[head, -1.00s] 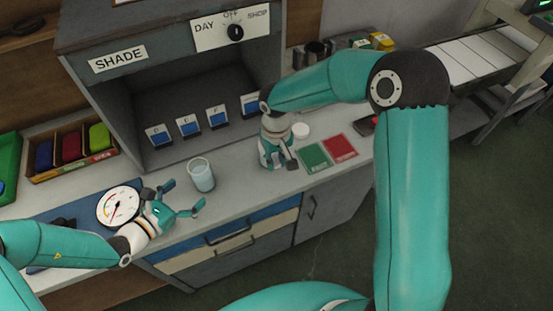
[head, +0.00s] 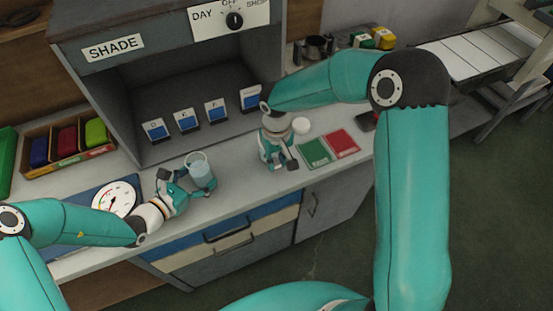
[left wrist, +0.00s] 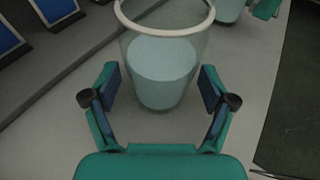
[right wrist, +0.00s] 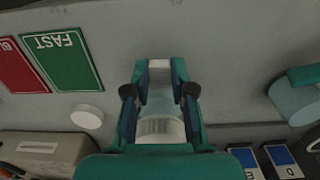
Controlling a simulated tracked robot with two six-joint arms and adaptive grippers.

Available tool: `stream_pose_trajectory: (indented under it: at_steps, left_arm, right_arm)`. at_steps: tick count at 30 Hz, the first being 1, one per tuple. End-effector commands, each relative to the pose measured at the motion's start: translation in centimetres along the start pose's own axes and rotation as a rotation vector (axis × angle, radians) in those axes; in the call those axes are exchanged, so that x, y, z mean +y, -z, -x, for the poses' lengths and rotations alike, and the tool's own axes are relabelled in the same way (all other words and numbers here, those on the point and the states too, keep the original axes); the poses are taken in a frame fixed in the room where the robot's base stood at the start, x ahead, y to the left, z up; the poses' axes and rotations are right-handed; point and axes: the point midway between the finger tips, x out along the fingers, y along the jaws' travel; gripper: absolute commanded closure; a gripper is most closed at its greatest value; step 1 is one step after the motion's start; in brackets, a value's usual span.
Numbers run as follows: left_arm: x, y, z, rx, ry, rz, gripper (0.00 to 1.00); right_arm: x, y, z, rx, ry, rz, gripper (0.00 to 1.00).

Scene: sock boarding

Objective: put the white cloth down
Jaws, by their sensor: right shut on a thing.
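A clear beaker (head: 201,172) of pale liquid stands on the worktop; it fills the middle of the left wrist view (left wrist: 162,80). My left gripper (head: 190,181) is open, with one finger on each side of the beaker. My right gripper (head: 280,160) is low over the worktop, pointing down. In the right wrist view it is shut on a small whitish thing (right wrist: 160,126) with a ridged band. I cannot tell for sure whether this is the white cloth, as the fingers hide part of it. No other cloth is plain to see.
A green card (head: 314,152) and a red card (head: 343,143) lie right of the right gripper, with a white disc (head: 301,125) behind. A round gauge (head: 115,200) lies left of the left gripper. The SHADE booth (head: 113,48) holds several blue-marked cards. Worktop between the grippers is clear.

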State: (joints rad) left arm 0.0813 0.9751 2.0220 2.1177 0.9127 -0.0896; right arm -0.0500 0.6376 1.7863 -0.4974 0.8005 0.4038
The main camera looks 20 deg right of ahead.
Motion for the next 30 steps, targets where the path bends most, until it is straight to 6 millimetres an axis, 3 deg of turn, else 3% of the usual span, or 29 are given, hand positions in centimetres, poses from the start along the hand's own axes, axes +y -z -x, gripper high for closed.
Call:
stream_pose_trajectory:
  at_steps: [1, 6, 11, 16, 20, 24, 30]
  left_arm:
    - [0.0, 0.0, 0.0, 0.000, 0.000, 0.000, 0.32]
    - [0.0, 0.0, 0.0, 0.000, 0.000, 0.000, 0.57]
    - [0.0, 0.0, 0.0, 0.000, 0.000, 0.000, 0.57]
    - [0.0, 0.0, 0.0, 0.000, 0.000, 0.000, 0.57]
    - [0.0, 0.0, 0.0, 0.000, 0.000, 0.000, 0.57]
    - [0.0, 0.0, 0.0, -0.001, 0.000, -0.001, 0.57]
    - [0.0, 0.0, 0.0, 0.000, 0.000, 0.000, 0.57]
  right_arm:
    - [0.0, 0.0, 0.0, 0.000, 0.000, 0.000, 0.87]
    - [0.0, 0.0, 0.0, 0.000, 0.000, 0.000, 0.87]
    - [-0.2, -0.1, -0.1, -0.001, 0.000, 0.008, 0.87]
    - [-2.6, -0.2, 0.3, 0.002, 0.000, 0.088, 0.87]
    - [-5.6, 1.8, 2.8, 0.008, 0.002, 0.115, 0.87]
    - [-9.6, 4.1, 6.8, 0.009, 0.003, 0.098, 0.87]
    - [-15.3, 5.6, 12.4, 0.004, 0.002, 0.055, 0.87]
